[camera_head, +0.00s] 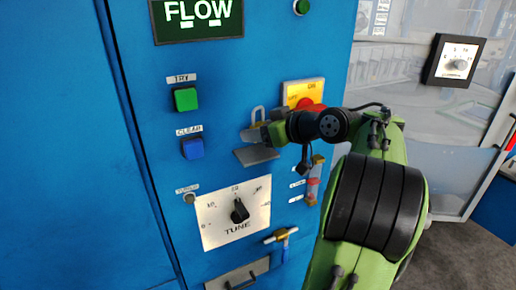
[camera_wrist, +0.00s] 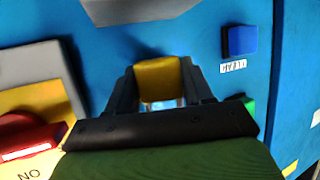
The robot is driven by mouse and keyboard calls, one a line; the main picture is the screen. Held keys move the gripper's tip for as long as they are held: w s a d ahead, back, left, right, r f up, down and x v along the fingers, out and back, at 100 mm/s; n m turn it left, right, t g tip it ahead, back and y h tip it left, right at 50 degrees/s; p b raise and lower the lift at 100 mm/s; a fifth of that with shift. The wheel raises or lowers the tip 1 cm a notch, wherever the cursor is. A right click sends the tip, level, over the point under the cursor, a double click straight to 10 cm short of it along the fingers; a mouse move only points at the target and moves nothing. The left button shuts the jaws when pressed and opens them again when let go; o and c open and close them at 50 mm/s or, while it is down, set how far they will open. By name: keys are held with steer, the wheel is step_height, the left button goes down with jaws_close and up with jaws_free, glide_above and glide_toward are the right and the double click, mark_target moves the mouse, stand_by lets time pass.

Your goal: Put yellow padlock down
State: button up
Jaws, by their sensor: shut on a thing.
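The yellow padlock (camera_wrist: 158,78) is between the two fingers of my gripper (camera_wrist: 160,90) in the wrist view. Its body fills the gap, and part of its pale shackle shows below it in that view. In the head view my gripper (camera_head: 258,134) is in front of the blue panel, just above a small grey ledge (camera_head: 256,155). A grey shackle loop (camera_head: 258,114) sticks up above the fingers there, while the padlock's yellow body is hidden by them. The ledge also shows at the top of the wrist view (camera_wrist: 135,8). The padlock appears apart from the ledge.
A red knob on a yellow plate (camera_head: 303,92) is right of my gripper. A green button (camera_head: 185,99) and a blue button (camera_head: 192,148) are left. Below are the TUNE dial (camera_head: 238,211), a T-handle (camera_head: 281,236) and small red and yellow fittings (camera_head: 313,184).

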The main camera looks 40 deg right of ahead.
step_height(320, 180, down, 4)
steer(key=shift+w+f+b, duration=0.1)
steer(key=shift+b, duration=0.4)
steer(key=shift+w, duration=0.1)
steer(key=shift+f, duration=0.1)
steer(key=o, duration=0.8)
steer(key=shift+f, duration=0.1)
